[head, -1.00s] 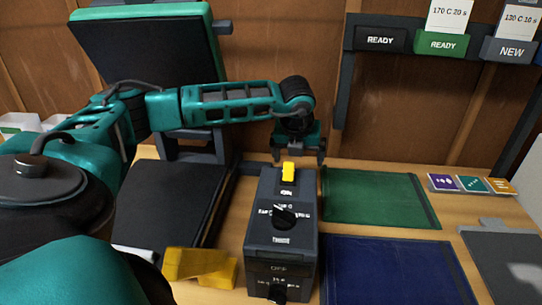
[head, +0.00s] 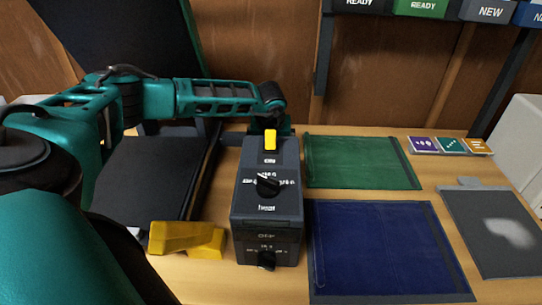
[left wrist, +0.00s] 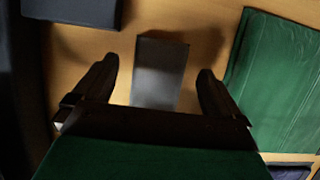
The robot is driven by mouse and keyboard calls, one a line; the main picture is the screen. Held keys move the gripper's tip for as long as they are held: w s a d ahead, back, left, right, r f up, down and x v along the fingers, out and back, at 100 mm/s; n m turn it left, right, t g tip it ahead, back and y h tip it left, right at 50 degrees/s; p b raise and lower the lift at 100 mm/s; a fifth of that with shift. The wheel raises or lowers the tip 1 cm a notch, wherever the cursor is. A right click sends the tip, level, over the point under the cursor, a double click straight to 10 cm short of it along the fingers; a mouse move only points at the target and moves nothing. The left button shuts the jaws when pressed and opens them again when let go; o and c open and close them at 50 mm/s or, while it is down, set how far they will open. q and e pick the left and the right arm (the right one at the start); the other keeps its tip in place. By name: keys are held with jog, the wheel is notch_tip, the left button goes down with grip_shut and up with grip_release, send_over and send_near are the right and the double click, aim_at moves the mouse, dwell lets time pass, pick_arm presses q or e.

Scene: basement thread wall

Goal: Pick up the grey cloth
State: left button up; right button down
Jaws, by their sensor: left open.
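A small plain grey rectangle, which looks like the grey cloth (left wrist: 160,72), lies on the wooden tabletop in the left wrist view. My left gripper (left wrist: 157,92) is open, with one finger on each side of it and a gap on both sides. The fingers do not appear to touch it. In the head view my left gripper is down behind the dark control box, its fingertips hidden. The grey cloth is hidden there too. My right gripper is in neither view.
The control box (head: 268,220) with a yellow switch stands in front of my left gripper. A green mat (head: 360,162) and blue mat (head: 385,245) lie to its right, a black press (head: 150,180) to its left. Yellow block (head: 185,238) near front; grey board (head: 480,215) far right.

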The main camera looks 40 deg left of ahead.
pick_arm(q)
jog(key=shift+x, duration=0.95)
jog(key=shift+f, duration=0.15)
jog(key=shift+c, duration=0.2)
jog(key=c, duration=1.1)
